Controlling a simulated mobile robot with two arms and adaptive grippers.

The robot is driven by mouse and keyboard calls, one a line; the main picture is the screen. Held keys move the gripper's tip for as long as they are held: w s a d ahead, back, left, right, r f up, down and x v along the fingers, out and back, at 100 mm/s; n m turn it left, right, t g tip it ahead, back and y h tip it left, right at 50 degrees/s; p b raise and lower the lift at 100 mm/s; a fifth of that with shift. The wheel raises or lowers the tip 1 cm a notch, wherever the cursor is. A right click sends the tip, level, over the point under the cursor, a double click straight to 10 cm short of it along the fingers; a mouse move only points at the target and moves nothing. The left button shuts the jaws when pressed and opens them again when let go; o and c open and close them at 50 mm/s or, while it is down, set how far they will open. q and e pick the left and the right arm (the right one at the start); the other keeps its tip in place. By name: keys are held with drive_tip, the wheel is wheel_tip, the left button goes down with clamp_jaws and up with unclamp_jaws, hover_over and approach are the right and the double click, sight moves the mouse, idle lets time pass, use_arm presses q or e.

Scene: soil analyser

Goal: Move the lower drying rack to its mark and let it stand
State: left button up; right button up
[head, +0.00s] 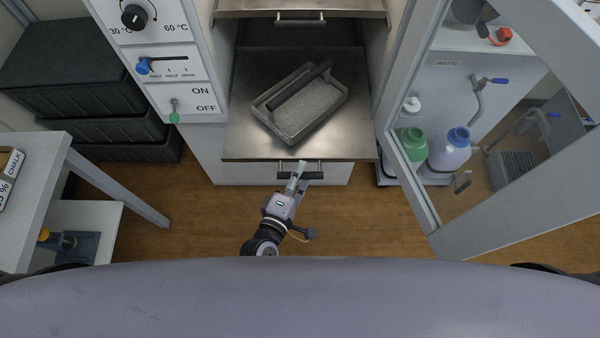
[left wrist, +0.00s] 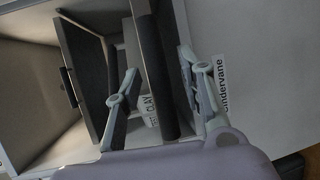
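The lower drying rack (head: 245,145) is a metal shelf drawn out of the cabinet, with a dark bar handle (head: 314,175) at its front edge. A grey tray (head: 268,129) with pale granular material and a dark bar across it stands on the rack. My left gripper (head: 298,178) is at the handle. In the left wrist view its fingers (left wrist: 160,85) stand apart on either side of a dark bar (left wrist: 153,60), which looks like that handle; firm contact does not show. I cannot make out the rack's mark. My right gripper is out of view.
The upper rack (head: 345,6) sits above with its own handle (head: 300,20). A control panel (head: 185,65) flanks the opening on the left, and an open glazed door frame (head: 410,185) on the right. Black crates (head: 65,75) are stacked at left. Floor is clear before the rack.

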use_arm(q)
drive_tip(key=shift+w, duration=0.1)
drive_tip(key=shift+c, duration=0.2)
clamp_jaws()
idle(0.7)
